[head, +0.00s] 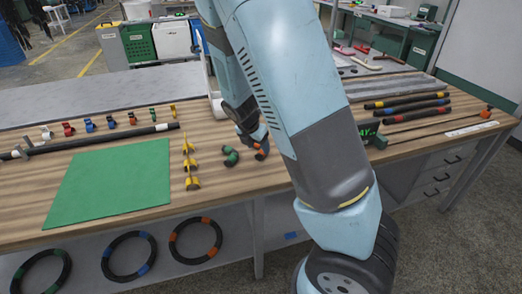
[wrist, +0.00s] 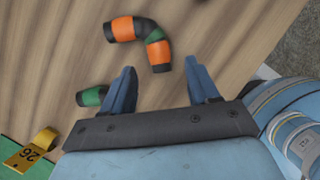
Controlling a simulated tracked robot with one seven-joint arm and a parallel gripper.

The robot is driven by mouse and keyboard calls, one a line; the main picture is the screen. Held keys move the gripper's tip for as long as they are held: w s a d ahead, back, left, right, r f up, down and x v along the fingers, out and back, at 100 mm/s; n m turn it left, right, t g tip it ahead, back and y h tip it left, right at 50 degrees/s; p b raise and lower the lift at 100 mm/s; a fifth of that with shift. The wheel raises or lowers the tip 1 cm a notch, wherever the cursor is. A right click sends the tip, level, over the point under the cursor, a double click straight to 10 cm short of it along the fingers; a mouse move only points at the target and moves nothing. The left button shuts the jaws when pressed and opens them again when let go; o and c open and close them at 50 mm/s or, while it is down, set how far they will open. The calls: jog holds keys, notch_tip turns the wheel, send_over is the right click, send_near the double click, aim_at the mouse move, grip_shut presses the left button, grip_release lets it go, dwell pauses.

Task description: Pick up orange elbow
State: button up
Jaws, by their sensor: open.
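The orange elbow (wrist: 124,29) lies on the wooden table in the wrist view. In the head view the orange elbow (head: 261,150) shows beside my arm, under my gripper (head: 248,128), partly hidden. A green elbow (wrist: 91,96) lies left of my left finger, partly covered by it; it also shows in the head view (head: 230,156).
Yellow numbered clips (head: 191,165) stand left of the elbows, beside a green mat (head: 110,184). Several coloured clips (head: 89,125) line the back left, near a long black hose (head: 110,139). Banded hoses (head: 407,106) lie at the right. Bare wood surrounds the elbows.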

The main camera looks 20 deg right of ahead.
aim_at(260, 152)
jog(key=shift+x, duration=2.35)
grip_shut()
jog(key=shift+w+r, duration=0.1)
